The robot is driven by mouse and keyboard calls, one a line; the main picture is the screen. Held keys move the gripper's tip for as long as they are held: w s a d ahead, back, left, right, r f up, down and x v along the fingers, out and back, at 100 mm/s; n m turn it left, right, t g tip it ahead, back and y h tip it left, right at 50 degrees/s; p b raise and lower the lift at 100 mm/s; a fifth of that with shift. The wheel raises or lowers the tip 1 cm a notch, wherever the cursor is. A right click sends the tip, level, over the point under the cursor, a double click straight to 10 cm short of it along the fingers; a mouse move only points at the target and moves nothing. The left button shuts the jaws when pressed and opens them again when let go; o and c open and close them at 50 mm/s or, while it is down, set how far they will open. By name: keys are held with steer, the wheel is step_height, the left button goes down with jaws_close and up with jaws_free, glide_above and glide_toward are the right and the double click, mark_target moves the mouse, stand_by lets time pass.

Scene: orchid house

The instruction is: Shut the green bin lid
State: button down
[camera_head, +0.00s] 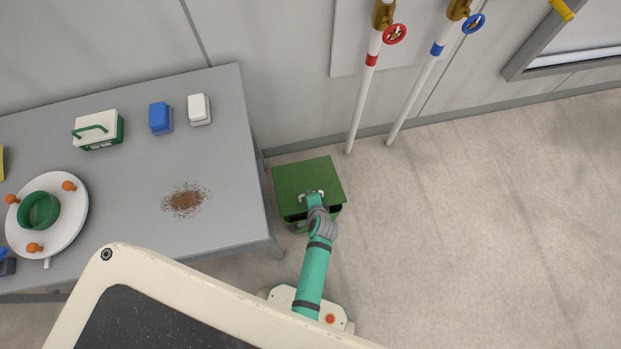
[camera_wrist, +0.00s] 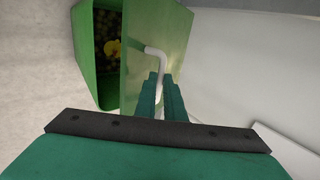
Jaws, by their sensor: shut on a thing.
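The green bin (camera_head: 336,218) stands on the floor to the right of the table. Its green lid (camera_head: 305,174) is partly raised, with a dark gap under the front edge. In the wrist view the lid (camera_wrist: 165,25) is tilted away from the bin's opening (camera_wrist: 85,60), and brownish contents with something yellow show inside. A pale bent handle (camera_wrist: 155,51) sticks out from the lid. My gripper (camera_wrist: 161,85) is shut on this handle; in the head view my gripper (camera_head: 314,195) is over the lid's front part, hiding some of the bin.
The grey table (camera_head: 140,170) beside the bin bears a white plate (camera_head: 75,225), a green-and-white box (camera_head: 98,130) and scattered brown crumbs (camera_head: 185,200). Two white pipes with a red valve wheel (camera_head: 395,34) and a blue one (camera_head: 473,23) stand behind. Floor at right is clear.

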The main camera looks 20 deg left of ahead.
steer(key=s+d+f, duration=0.3)
steer(key=f, duration=0.5)
steer(key=shift+f, duration=0.15)
steer(key=c, duration=1.8)
jaws_free()
steer(key=shift+d, duration=0.1)
steer(key=shift+c, duration=0.2)
steer(key=shift+w+a+r, duration=0.1)
steer(key=shift+a+r, duration=0.15)
steer(key=shift+a, duration=0.05)
